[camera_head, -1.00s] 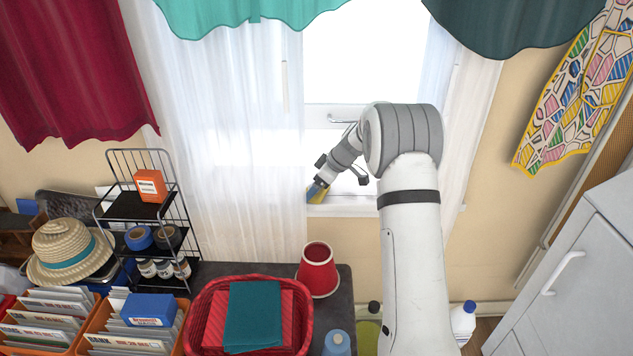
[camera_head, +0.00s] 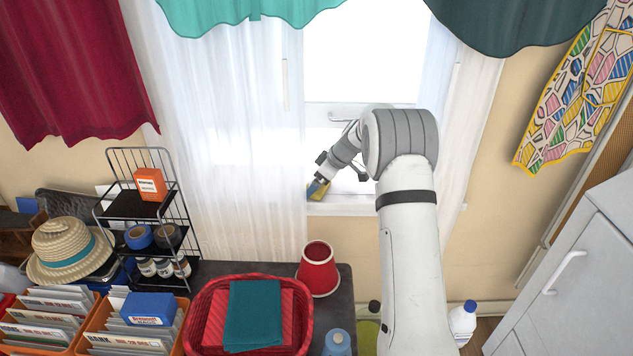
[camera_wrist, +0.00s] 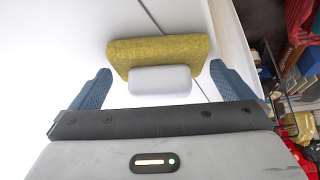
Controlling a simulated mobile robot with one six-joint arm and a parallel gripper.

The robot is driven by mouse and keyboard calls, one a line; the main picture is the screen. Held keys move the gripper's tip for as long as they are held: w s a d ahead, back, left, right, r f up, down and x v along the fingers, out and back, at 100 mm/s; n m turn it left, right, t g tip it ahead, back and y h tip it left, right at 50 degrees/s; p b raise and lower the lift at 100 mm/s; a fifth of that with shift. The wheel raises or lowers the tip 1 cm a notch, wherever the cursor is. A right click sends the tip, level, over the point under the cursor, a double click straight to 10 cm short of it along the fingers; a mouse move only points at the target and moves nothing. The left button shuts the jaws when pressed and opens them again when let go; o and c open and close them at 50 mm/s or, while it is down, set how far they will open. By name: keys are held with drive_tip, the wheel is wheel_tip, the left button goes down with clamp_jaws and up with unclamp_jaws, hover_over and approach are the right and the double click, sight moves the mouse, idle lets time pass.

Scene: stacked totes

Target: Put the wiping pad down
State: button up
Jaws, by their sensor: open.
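The wiping pad (camera_wrist: 158,52) is a yellow sponge with a white grip block (camera_wrist: 160,79) on it. In the wrist view it rests against a white surface, between and just beyond my fingers. My gripper (camera_wrist: 160,85) is open, its two blue fingers apart on either side of the white block, with a gap at each side. In the head view my gripper (camera_head: 318,188) is at the lower left of the window, by the sill (camera_head: 345,207). The yellow pad (camera_head: 313,192) shows there only as a small patch, partly hidden by the fingers.
A white curtain (camera_head: 235,130) hangs just left of my gripper. Below stands a dark table with a red bucket (camera_head: 318,268), a red basket (camera_head: 207,300) holding a teal cloth (camera_head: 253,315), and a wire rack (camera_head: 150,205). A window handle (camera_head: 342,116) sits above my wrist.

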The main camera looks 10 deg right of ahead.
drive_tip(key=shift+r, duration=0.25)
drive_tip(key=p+v, duration=0.2)
drive_tip(key=v, duration=1)
drive_tip(key=s+a+r+m+g+h, duration=0.1)
drive_tip(key=s+a+r+m, duration=0.15)
drive_tip(key=s, duration=0.85)
drive_tip(key=s+a+r+m+g+h, duration=0.1)
drive_tip(key=s+a+r+m+h, duration=0.15)
drive_tip(key=s, duration=0.75)
drive_tip(key=s+f+m+h, duration=0.1)
drive_tip(key=s+f+m, duration=0.1)
drive_tip(key=s, duration=0.8)
drive_tip(key=s+f+m+h, duration=0.1)
drive_tip(key=s+m, duration=0.3)
drive_tip(key=s, duration=0.6)
drive_tip(key=shift+a+f, duration=0.35)
drive_tip(key=shift+f, duration=0.25)
drive_tip(key=shift+c, duration=0.3)
